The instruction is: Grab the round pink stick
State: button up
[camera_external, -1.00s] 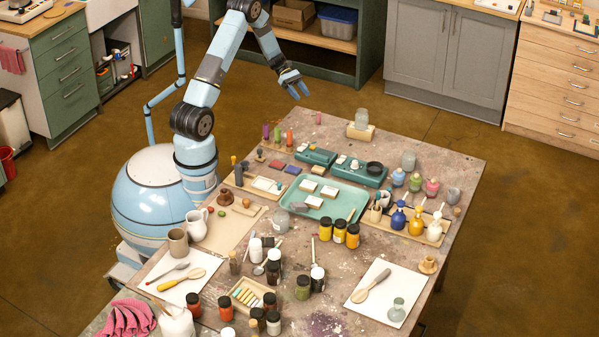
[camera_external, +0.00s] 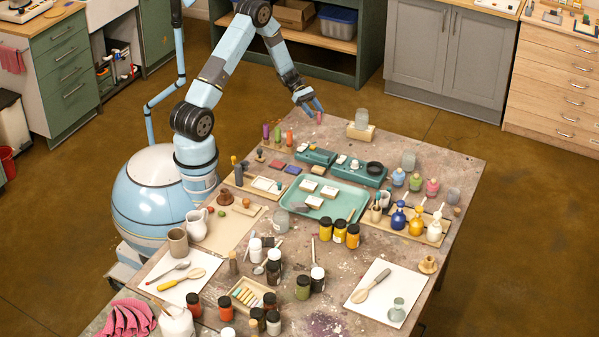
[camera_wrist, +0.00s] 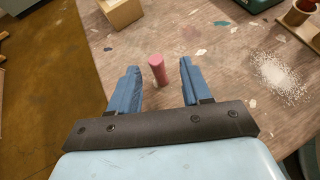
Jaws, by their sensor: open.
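The round pink stick (camera_wrist: 158,70) stands upright near the far edge of the table. In the external view the pink stick (camera_external: 319,117) is small and right beside my fingertips. My gripper (camera_wrist: 158,88) is open, with one blue finger on each side of the stick in the wrist view. The stick appears between the fingers, towards their tips, with a gap on both sides. In the external view my gripper (camera_external: 312,111) reaches down at the table's back edge. I cannot tell how deep the stick sits between the fingers.
Orange (camera_external: 290,137) and green sticks stand to the left. The table around the stick is clear.

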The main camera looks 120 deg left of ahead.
aim_at(319, 124)
jog(key=x, duration=0.3)
jog(key=shift+w, duration=0.25)
jog(key=shift+c, duration=0.3)
grip_shut()
